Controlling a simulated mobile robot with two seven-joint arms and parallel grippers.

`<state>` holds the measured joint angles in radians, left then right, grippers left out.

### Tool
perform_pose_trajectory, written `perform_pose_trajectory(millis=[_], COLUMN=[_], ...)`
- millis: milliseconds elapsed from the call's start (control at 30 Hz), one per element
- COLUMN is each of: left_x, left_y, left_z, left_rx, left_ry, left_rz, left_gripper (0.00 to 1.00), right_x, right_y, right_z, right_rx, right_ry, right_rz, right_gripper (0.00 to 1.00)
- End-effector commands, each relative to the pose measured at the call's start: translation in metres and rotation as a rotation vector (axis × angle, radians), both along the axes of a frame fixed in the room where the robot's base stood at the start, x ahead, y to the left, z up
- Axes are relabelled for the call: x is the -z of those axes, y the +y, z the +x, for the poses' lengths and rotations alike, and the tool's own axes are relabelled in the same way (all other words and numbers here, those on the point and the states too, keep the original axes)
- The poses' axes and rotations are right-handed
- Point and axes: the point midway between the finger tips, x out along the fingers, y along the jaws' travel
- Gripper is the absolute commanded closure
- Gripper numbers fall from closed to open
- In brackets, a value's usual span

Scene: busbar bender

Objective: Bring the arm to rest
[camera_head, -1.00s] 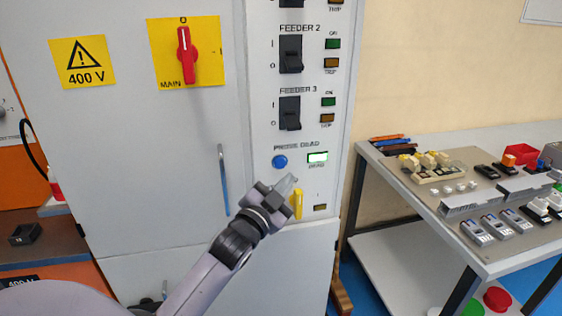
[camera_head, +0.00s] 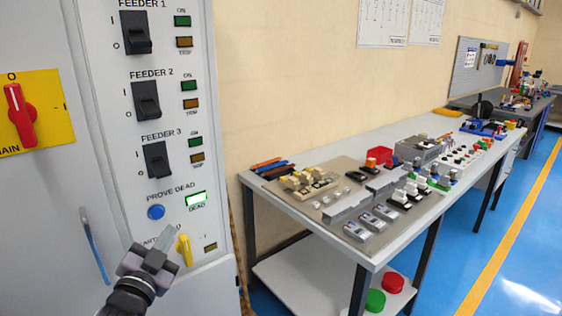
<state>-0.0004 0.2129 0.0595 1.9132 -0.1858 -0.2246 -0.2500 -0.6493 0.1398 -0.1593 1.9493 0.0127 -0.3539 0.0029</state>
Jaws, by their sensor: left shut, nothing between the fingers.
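My left gripper (camera_head: 167,240) is shut and empty. It is in front of the lower part of the grey cabinet's switch panel (camera_head: 215,130), beside the yellow earthing handle (camera_head: 184,250); I cannot tell whether it touches it. My left arm comes in from the bottom edge, and only its wrist end shows. The blue prove-dead button (camera_head: 156,212) is just above the gripper, and the lamp marked DEAD (camera_head: 196,200) is lit green-white. The label by the handle is partly hidden by the gripper. My right gripper is out of view.
The red main switch (camera_head: 20,115) and the black feeder switches (camera_head: 146,100) are on the cabinet. To the right a long workbench (camera_head: 372,255) holds trays and electrical parts. Red and green round items (camera_head: 376,299) are on its lower shelf. Blue floor lies open at the right.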

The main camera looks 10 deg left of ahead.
Motion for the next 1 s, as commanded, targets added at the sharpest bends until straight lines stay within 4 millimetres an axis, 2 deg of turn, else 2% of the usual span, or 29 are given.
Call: perform_pose_trajectory(millis=[67, 133, 233, 300, 400, 500, 600, 700, 800, 1000], left_x=[0.017, 0.044, 0.098, 0.139, 0.19, 0.229, 0.254, 0.269, 0.274, 0.275], left_y=[-0.006, -0.015, -0.034, -0.051, -0.074, -0.095, -0.111, -0.121, -0.125, -0.126], left_z=[-0.006, -0.016, -0.044, -0.071, -0.116, -0.161, -0.197, -0.221, -0.232, -0.234], left_rx=[0.012, 0.031, 0.063, 0.083, 0.1, 0.105, 0.103, 0.098, 0.095, 0.095], left_ry=[0.036, 0.095, 0.223, 0.328, 0.474, 0.602, 0.699, 0.761, 0.787, 0.791], left_rz=[-0.022, -0.06, -0.148, -0.224, -0.335, -0.433, -0.511, -0.56, -0.584, -0.588], left_gripper=[1.0, 1.0, 1.0, 1.0, 1.0, 1.0, 1.0, 1.0, 1.0, 1.0], right_x=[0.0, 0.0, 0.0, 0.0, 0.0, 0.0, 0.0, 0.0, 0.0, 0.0], right_y=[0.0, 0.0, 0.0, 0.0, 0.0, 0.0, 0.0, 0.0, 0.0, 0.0], right_z=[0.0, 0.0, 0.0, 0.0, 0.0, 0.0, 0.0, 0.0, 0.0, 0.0], right_rx=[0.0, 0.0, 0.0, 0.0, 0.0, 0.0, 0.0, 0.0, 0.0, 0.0], right_ry=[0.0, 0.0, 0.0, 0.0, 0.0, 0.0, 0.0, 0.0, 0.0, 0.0], right_rz=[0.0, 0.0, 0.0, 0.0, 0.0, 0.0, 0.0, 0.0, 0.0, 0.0], right_gripper=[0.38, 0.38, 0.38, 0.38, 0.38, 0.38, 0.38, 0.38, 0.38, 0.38])
